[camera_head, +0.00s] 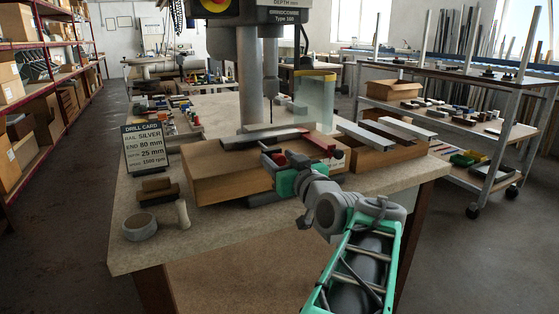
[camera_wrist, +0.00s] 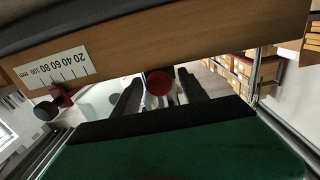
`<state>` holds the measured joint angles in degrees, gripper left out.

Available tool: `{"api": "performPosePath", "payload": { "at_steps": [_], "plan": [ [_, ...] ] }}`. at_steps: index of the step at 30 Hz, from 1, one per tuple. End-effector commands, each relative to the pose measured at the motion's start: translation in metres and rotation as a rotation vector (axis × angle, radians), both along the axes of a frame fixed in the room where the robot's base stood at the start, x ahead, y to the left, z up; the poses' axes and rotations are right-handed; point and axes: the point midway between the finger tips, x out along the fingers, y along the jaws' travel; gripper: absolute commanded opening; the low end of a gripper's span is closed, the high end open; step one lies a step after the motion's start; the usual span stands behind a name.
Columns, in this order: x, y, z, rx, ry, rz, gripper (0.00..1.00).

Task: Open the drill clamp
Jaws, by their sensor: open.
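The drill clamp's red round knob (camera_wrist: 158,84) shows in the wrist view at the front of the wooden block, between the two dark fingers of my gripper (camera_wrist: 160,98). The fingers stand apart on either side of it; I cannot tell whether they touch it. In the head view my gripper (camera_head: 272,164) is at the block's front face, with the red knob (camera_head: 279,160) by its fingers. The wooden block (camera_head: 225,178) sits under the drill press (camera_head: 270,85). The clamp's jaw is not clear to see.
A red stop (camera_head: 318,141) sits right of my gripper, and a millimetre scale (camera_wrist: 55,70) is on the block. A drill card (camera_head: 146,148) reads rail silver, end 80 mm, 25 mm. Pale rails (camera_head: 372,135) lie to the right. A grey roll (camera_head: 139,227) stands front left.

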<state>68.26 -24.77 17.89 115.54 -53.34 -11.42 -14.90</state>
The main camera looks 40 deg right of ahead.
Motion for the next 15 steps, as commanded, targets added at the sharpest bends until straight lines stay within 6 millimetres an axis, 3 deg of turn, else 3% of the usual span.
{"api": "performPosePath", "payload": {
  "at_steps": [15],
  "plan": [
    [-0.0003, 0.0003, -0.0002, 0.000, 0.000, 0.001, 0.12]
  ]
}}
